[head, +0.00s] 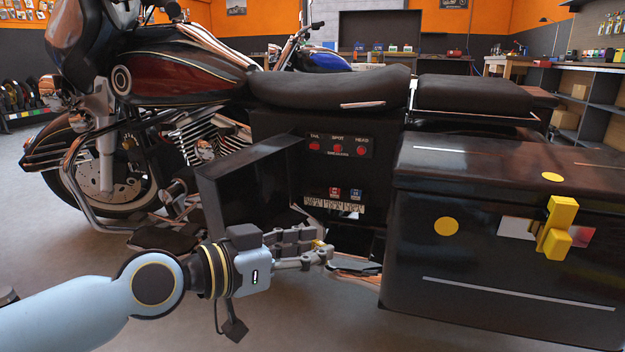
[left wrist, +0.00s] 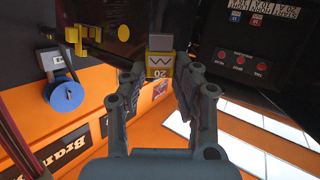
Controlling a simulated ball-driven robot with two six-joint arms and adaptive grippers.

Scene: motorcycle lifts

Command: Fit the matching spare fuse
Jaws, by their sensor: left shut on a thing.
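My left gripper (head: 325,256) is shut on a small yellow fuse (head: 320,244), held low in front of the motorcycle's side. The left wrist view shows the fuse (left wrist: 159,64) between the fingertips (left wrist: 159,80), with a grey end and the digits 20 upside down. The fuse panel (head: 377,165) is above and beyond the gripper. It has three red lamps marked TAIL, SPOT and HEAD. Below them, a red fuse (head: 335,193) and a blue fuse (head: 356,194) sit above a row of white labels (head: 334,206). The fuse and panel are apart. My right gripper is out of view.
A dark open cover (head: 222,200) stands left of the panel, just above my left wrist. A large black side case (head: 430,265) with a yellow latch (head: 557,230) juts out on the right. The grey floor (head: 300,320) in front is clear.

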